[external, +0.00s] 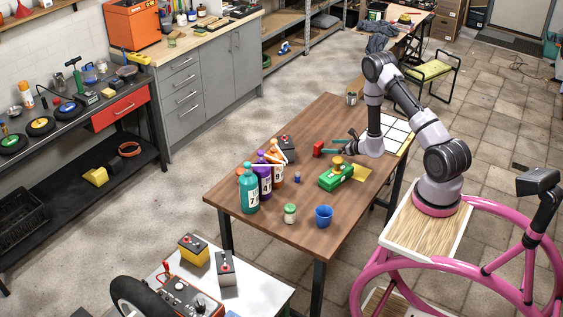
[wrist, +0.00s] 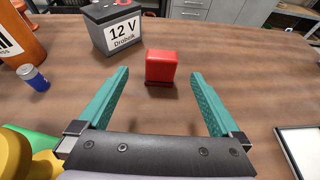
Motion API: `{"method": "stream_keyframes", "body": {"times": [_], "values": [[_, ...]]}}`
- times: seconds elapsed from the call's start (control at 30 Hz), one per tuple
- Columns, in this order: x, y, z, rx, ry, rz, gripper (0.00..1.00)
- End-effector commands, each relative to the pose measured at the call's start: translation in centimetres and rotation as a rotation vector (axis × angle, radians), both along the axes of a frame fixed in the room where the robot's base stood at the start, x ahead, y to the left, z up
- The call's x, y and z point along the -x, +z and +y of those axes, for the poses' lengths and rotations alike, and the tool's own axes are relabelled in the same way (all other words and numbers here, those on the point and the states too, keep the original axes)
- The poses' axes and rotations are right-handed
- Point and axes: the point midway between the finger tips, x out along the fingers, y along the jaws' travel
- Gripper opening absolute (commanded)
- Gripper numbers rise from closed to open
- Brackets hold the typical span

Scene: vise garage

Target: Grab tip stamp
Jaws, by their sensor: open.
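A small red block with a dark base (wrist: 160,66), which looks like the tip stamp, stands upright on the wooden table. It also shows in the external view (external: 318,148), near the table's middle. My gripper (external: 326,147) is low over the table just to its right. In the wrist view my gripper (wrist: 160,75) has its two teal fingers wide apart and empty. The block sits centred between the fingertip lines, at or slightly beyond the tips. No finger visibly touches it; the exact depth is hard to tell.
A grey 12 V battery (wrist: 115,25) stands left of the block, with a small blue can (wrist: 33,77) and an orange bottle (wrist: 20,35).

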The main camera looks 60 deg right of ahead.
Motion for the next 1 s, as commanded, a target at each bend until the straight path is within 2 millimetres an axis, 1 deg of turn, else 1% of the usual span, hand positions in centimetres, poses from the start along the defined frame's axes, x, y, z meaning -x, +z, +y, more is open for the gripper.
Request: {"method": "stream_keyframes", "body": {"times": [0.03,0.1,0.37,0.6,0.7,0.93,0.97,1.0], "values": [[-0.8,-0.3,0.0,0.0,0.002,-0.002,1.0],[-1.7,-0.7,-0.1,0.001,0.003,-0.001,1.0],[-3.8,-1.6,-0.3,0.0,0.003,-0.002,1.0],[-6.9,-3.0,-0.7,-0.001,0.004,-0.001,1.0],[-7.5,-3.3,-0.8,-0.001,0.005,0.0,1.0],[-7.5,-3.3,-0.8,-0.002,0.004,0.0,1.0],[-7.5,-3.3,-0.8,-0.002,0.004,0.0,0.89],[-7.5,-3.3,-0.8,-0.002,0.004,0.0,0.73]]}}
